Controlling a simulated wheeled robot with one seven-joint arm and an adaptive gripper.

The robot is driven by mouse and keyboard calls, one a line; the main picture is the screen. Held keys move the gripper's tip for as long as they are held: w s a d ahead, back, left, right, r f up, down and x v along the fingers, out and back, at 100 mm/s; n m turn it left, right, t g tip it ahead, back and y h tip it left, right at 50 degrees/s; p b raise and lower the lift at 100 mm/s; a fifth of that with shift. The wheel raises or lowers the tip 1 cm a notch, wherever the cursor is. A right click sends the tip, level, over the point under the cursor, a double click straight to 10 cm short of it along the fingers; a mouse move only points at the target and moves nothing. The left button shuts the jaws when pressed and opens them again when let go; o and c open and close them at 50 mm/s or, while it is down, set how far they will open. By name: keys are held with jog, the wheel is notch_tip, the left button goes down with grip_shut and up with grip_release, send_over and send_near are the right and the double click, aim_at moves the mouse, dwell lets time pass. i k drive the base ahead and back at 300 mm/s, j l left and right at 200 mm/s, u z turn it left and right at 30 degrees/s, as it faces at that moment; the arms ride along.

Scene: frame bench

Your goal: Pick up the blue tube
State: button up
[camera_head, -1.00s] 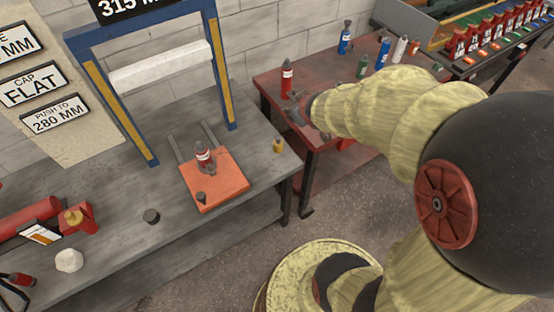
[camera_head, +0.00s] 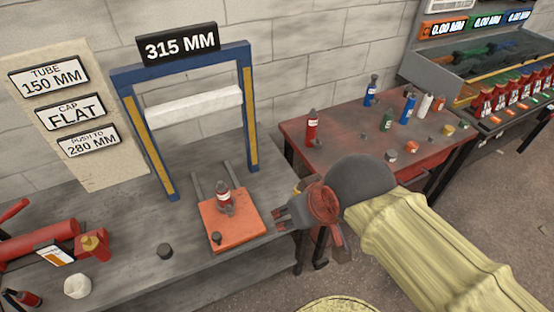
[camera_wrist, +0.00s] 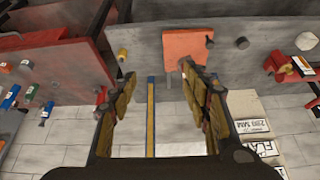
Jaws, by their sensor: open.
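Two blue tubes stand on the red table in the head view: one at its back edge (camera_head: 370,94) and a larger one (camera_head: 408,108) farther right, beside a white tube. Blue tubes also show at the left edge of the wrist view (camera_wrist: 11,98); which one the task means I cannot tell. My gripper (camera_head: 279,213) is at the right end of the grey bench, near the orange plate and well left of the blue tubes. In the wrist view my gripper (camera_wrist: 156,82) has its fingers spread with nothing between them.
A red-and-grey tube (camera_head: 224,198) stands on the orange plate (camera_head: 245,225) below the blue frame (camera_head: 253,120). A red tube (camera_head: 312,128), a green tube (camera_head: 387,120) and a white tube (camera_head: 425,107) share the red table. A gap separates bench and table.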

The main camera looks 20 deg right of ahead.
aim_at(409, 108)
jog(key=z, duration=1.65)
jog(key=u, duration=2)
jog(key=z, duration=2)
jog(key=i+l, duration=0.2)
jog(key=i, duration=0.25)
jog(key=i+l, duration=0.15)
jog(key=i, duration=0.25)
jog(key=i+l, duration=0.2)
jog(key=i, duration=0.25)
